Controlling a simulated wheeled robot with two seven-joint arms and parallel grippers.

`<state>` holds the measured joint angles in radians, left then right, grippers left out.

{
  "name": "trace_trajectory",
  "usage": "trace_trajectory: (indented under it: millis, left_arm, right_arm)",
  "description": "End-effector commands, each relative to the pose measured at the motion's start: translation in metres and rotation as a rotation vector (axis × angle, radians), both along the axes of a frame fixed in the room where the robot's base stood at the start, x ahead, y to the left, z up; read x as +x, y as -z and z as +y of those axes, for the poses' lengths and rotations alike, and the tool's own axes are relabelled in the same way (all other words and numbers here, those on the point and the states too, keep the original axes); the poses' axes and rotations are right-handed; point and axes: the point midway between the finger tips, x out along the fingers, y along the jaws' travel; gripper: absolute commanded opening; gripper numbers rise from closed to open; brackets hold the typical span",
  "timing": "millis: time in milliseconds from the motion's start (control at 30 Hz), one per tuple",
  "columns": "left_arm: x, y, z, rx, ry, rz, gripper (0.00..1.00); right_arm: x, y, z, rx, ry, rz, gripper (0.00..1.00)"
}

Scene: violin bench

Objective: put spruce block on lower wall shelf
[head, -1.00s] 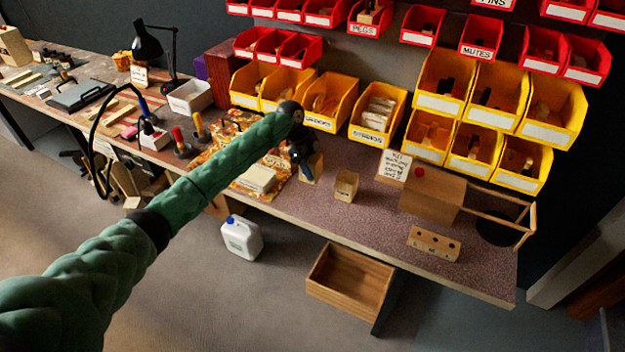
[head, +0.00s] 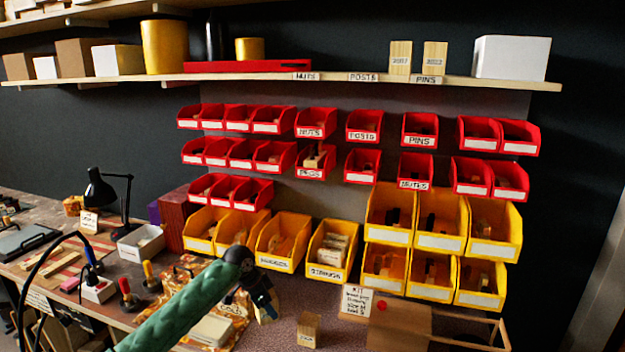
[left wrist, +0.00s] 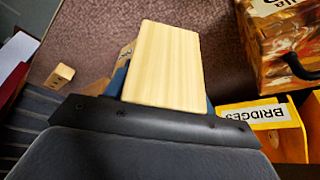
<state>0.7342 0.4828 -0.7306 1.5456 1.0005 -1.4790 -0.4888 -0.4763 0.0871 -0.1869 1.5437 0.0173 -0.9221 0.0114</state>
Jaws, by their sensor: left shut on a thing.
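The spruce block, a pale wooden block (left wrist: 165,65), is between the fingers of my left gripper in the left wrist view, its pale grained face toward the camera. In the head view my left gripper (head: 262,294) points down near the bench, shut on this block (head: 266,313), which is partly hidden. I cannot tell whether the block touches the bench. The lower wall shelf (head: 375,80) runs along the wall above the red bins. My right gripper is not in view.
On the shelf two upright wooden blocks (head: 400,57) stand between a red case (head: 250,66) and a white box (head: 511,57). Shelf room shows left of the upright blocks. Another small block (head: 308,330) stands on the bench. Yellow bins (head: 283,241) rise behind my gripper.

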Motion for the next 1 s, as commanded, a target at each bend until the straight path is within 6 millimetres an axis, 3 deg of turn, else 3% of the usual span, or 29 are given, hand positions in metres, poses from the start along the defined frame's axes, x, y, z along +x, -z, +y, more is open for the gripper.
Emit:
trace_trajectory:
  millis: [367, 567, 767, 1000]
  left_arm:
    - [-0.004, -0.06, -0.007, -0.001, -0.467, -0.004, 0.28]
    - [-0.017, -0.099, -0.003, -0.002, -0.723, -0.003, 0.28]
    - [-0.047, -0.125, 0.007, -0.002, -0.955, -0.001, 0.28]
    - [-0.104, -0.136, 0.029, 0.0, -1.114, 0.003, 0.28]
  right_arm:
    - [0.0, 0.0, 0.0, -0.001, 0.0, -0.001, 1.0]
    - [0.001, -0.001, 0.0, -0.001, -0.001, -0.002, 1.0]
    - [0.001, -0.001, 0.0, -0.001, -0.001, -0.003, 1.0]
    - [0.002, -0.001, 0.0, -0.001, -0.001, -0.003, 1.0]
